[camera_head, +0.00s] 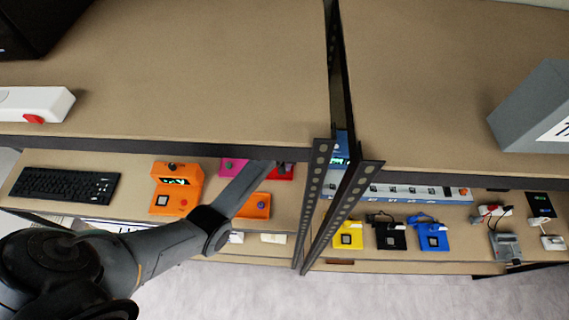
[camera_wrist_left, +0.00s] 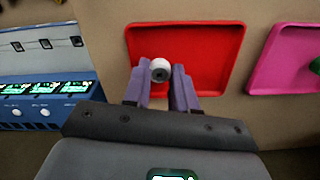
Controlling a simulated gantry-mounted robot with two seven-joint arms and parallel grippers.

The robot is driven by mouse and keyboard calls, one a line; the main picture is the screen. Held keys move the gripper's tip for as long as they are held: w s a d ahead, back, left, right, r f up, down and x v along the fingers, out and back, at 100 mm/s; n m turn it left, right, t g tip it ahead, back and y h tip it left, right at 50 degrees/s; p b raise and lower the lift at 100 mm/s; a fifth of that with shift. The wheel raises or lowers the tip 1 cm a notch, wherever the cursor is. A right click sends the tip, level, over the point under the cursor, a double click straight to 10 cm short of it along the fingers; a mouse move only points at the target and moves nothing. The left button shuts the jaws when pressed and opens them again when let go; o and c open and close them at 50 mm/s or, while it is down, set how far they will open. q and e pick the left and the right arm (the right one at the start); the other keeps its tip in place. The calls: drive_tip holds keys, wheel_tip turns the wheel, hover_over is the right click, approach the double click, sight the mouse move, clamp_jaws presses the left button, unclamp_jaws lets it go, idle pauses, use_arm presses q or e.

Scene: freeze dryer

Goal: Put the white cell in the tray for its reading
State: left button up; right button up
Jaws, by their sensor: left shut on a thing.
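The white cell (camera_wrist_left: 160,66) shows in the left wrist view as a round white end with a dark centre. My left gripper (camera_wrist_left: 161,80) is shut on it, with a purple finger on each side. Behind the cell lies a red tray (camera_wrist_left: 222,42), and the cell overlaps its left part in the picture. Whether cell and tray touch, I cannot tell. In the head view the red tray (camera_head: 287,174) is mostly hidden behind my left arm and gripper. My right gripper is in neither view.
A pink tray (camera_wrist_left: 285,77) with a green item stands beside the red one. An orange tray (camera_head: 262,200) and an orange device with a display (camera_head: 178,181) are on the same shelf. A dark upright post (camera_head: 318,185) stands just right of the trays.

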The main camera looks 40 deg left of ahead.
use_arm(q)
drive_tip(key=shift+f, duration=0.15)
drive_tip(key=shift+f, duration=0.15)
drive_tip(key=o, duration=0.5)
drive_tip(key=shift+o, duration=0.2)
wheel_tip(320, 180, up, 12)
drive_tip(key=b, duration=0.1)
idle(0.4)
idle(0.3)
